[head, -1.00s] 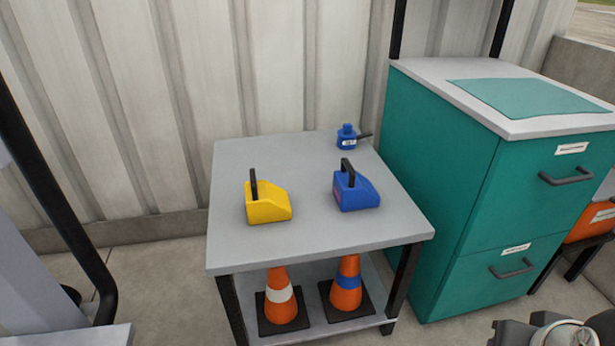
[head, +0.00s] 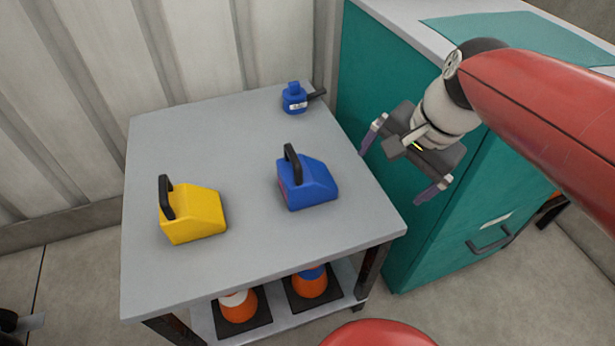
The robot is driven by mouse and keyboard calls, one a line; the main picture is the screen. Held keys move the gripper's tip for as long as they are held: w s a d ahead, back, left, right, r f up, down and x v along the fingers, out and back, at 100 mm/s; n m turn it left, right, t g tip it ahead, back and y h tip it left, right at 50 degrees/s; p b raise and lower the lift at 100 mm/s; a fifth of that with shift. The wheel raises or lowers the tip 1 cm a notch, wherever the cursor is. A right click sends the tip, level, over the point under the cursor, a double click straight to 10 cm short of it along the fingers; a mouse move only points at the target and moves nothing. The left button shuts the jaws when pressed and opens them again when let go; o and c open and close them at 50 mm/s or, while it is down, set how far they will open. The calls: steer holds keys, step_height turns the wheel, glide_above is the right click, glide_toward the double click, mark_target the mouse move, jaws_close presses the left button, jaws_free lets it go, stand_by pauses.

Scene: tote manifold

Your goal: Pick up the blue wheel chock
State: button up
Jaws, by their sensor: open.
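The blue wheel chock (head: 309,187) is a wedge-shaped block with a black handle on top. It sits upright on the grey table, right of the middle. My gripper (head: 404,169) is open and empty, to the right of the chock and apart from it, in front of the teal cabinet. Its two fingers are spread wide. A yellow wheel chock (head: 194,214) of similar shape with a black handle sits on the same table, to the left of the blue one.
The grey table (head: 250,258) has free room around both chocks. A small blue container (head: 294,99) with a dark handle stands at its back right. The teal cabinet (head: 372,84) stands close on the right. Two orange cones (head: 239,308) stand on the lower shelf.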

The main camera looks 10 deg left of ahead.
mark_target(304, 167)
steer(key=w+a+f+m+g, duration=0.1)
steer(key=w+a+m, duration=0.1)
steer(key=a, duration=0.2)
steer(key=w+a+f+m+g, duration=0.1)
steer(key=w+a, duration=0.1)
steer(key=a, duration=0.3)
steer(key=w+a+f+m+g+y, duration=0.1)
steer(key=w+a+m+g, duration=0.1)
steer(key=a, duration=0.3)
steer(key=shift+w+f+m, duration=0.15)
steer(key=shift+f+m, duration=0.05)
steer(key=shift+m, duration=0.1)
steer(key=x, duration=0.8)
steer(key=shift+w+a+f+b, duration=0.15)
steer(key=shift+a+b, duration=0.05)
steer(key=shift+b, duration=0.15)
steer(key=shift+c, duration=0.4)
steer(key=c, duration=1)
steer(key=shift+c, duration=0.2)
